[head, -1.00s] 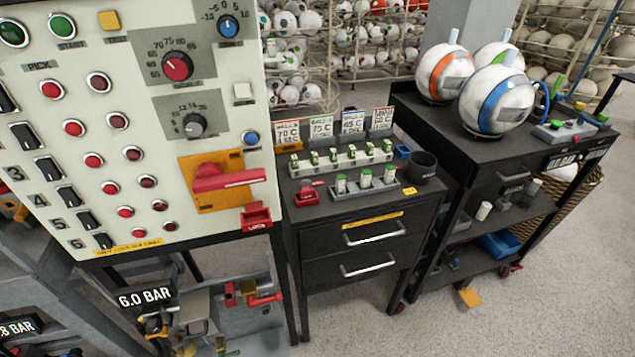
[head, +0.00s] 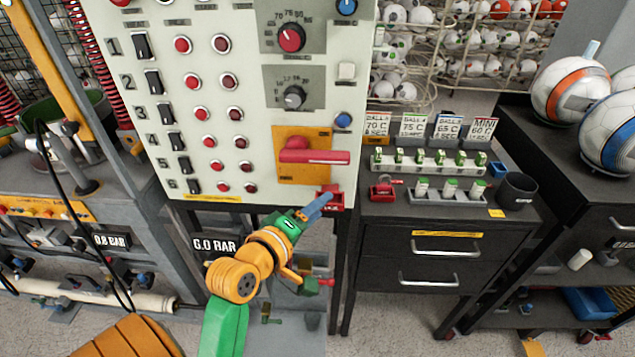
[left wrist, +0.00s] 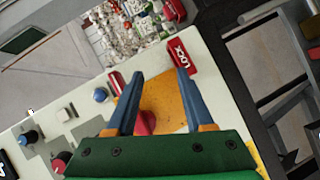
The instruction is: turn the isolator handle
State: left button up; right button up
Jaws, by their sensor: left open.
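The isolator handle (head: 314,156) is a red bar lying level on a yellow-orange plate (head: 302,178) at the lower right of the pale control panel. In the left wrist view the red handle (left wrist: 145,122) shows partly between and behind the fingers. My left gripper (head: 318,205) is open and empty, below the handle and near the small red lock box (head: 332,199) at the panel's lower edge. In the left wrist view its two blue fingers (left wrist: 158,88) stand apart in front of the yellow plate (left wrist: 165,100). My right gripper is not in view.
The panel (head: 215,110) carries rows of red buttons and black switches, with a blue button (head: 342,120) just above the plate. A black drawer cabinet (head: 440,235) stands close at the right. Pipes and valves lie below the panel.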

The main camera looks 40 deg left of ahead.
aim_at(314, 162)
pick_arm(q)
jog(key=a+r+n+t, duration=0.1)
jog(key=r, duration=0.1)
jog(key=a+r+n+y, duration=0.1)
jog(key=r+n, duration=0.1)
jog(key=a+r+n+t+y, duration=0.1)
jog(key=r, duration=0.1)
jog(key=shift+w+a+n+t, duration=0.1)
jog(key=shift+a+n+t, duration=0.2)
jog(key=shift+a+n, duration=0.1)
jog(key=w+b, duration=0.2)
jog(key=b, duration=0.2)
jog(key=shift+a+f, duration=0.1)
jog(key=shift+a, duration=0.05)
jog(key=w, duration=0.1)
jog(key=w+p, duration=0.1)
jog(key=w, duration=0.2)
jog(key=shift+w+a+r+p, duration=0.25)
jog(key=shift+w+a+p, duration=0.15)
grip_shut()
jog(key=shift+f, duration=0.1)
